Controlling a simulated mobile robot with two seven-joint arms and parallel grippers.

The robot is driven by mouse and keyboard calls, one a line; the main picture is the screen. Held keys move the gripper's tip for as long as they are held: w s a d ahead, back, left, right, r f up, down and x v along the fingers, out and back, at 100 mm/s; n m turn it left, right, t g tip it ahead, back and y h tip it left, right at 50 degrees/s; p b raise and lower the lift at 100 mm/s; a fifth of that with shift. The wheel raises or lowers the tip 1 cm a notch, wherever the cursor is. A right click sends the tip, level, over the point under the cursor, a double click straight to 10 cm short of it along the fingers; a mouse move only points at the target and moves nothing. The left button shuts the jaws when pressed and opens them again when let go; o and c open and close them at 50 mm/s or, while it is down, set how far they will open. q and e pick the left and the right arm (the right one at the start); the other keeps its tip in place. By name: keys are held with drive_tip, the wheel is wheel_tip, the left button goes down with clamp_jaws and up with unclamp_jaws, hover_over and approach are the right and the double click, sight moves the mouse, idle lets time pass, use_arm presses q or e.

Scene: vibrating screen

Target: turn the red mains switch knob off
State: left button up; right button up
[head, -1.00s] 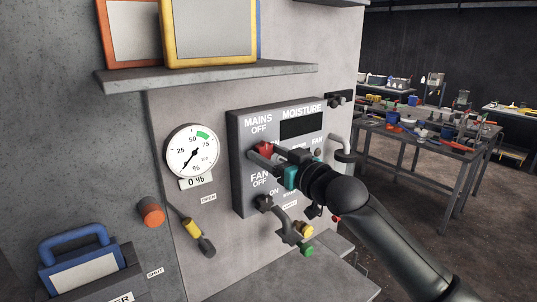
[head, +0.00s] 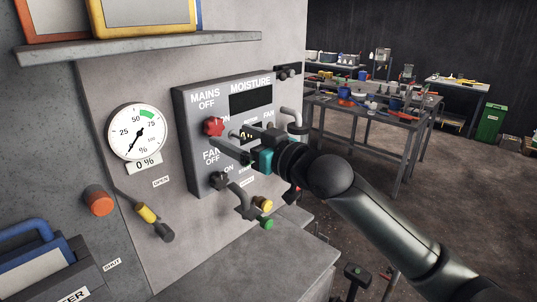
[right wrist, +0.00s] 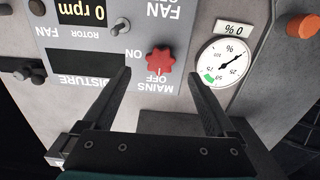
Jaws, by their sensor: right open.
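The red star-shaped mains knob (head: 213,126) is on the grey control panel (head: 182,130), below the words MAINS OFF. In the right wrist view the knob (right wrist: 159,61) shows whole, close to the OFF lettering; I cannot tell which way it points. My right gripper (head: 225,138) is open and empty in front of the panel. In the right wrist view its fingertips (right wrist: 160,76) are spread to either side of the knob, apart from it and short of it. My left gripper is not in view.
A gauge (head: 138,131) reading 0 % is left of the panel. A cluttered workbench (head: 370,115) stands behind right.

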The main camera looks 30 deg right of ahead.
drive_tip(key=b+v, duration=0.2)
drive_tip(key=v, duration=0.7)
drive_tip(key=shift+r, duration=0.1)
idle(0.3)
